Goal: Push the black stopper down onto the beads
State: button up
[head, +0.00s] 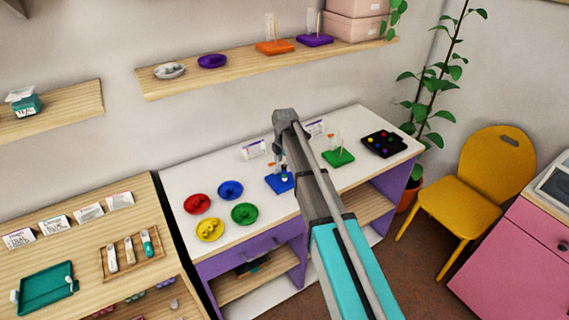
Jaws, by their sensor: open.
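A blue bead board (276,184) sits on the white top of the purple cabinet, partly hidden behind my arm. Small dark and pale parts show on it, too small to tell apart. I cannot make out the black stopper or the beads on this board for certain. My gripper (281,163) points down just over the blue board and is open. Its fingertips are small and partly hidden by my arm, so I cannot tell whether they touch anything.
Red (197,204), blue (230,190), yellow (209,230) and green (244,213) dishes stand left of the board. A green board (338,158) with upright posts and a black tray (384,144) with coloured pieces stand to the right. White cards stand behind.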

jog(key=shift+r+p, duration=4.3)
jog(key=shift+r, duration=0.2)
jog(key=s+d+f+b, duration=0.2)
jog(key=s+d, duration=0.5)
jog(key=d, duration=0.1)
jog(key=s+d+f+b, duration=0.2)
jog(key=s+d+b, duration=0.1)
jog(key=s+d, duration=0.4)
jog(key=shift+s+d+f, duration=0.35)
jog(key=shift+d+f, duration=0.05)
jog(key=shift+d, duration=0.1)
jog(key=shift+s, duration=0.1)
jog(key=s+a+m, duration=0.1)
jog(key=s+m, duration=1.1)
jog(key=m, duration=1.1)
jog(key=shift+s+a+m, duration=0.35)
jog(key=shift+s+m, duration=0.05)
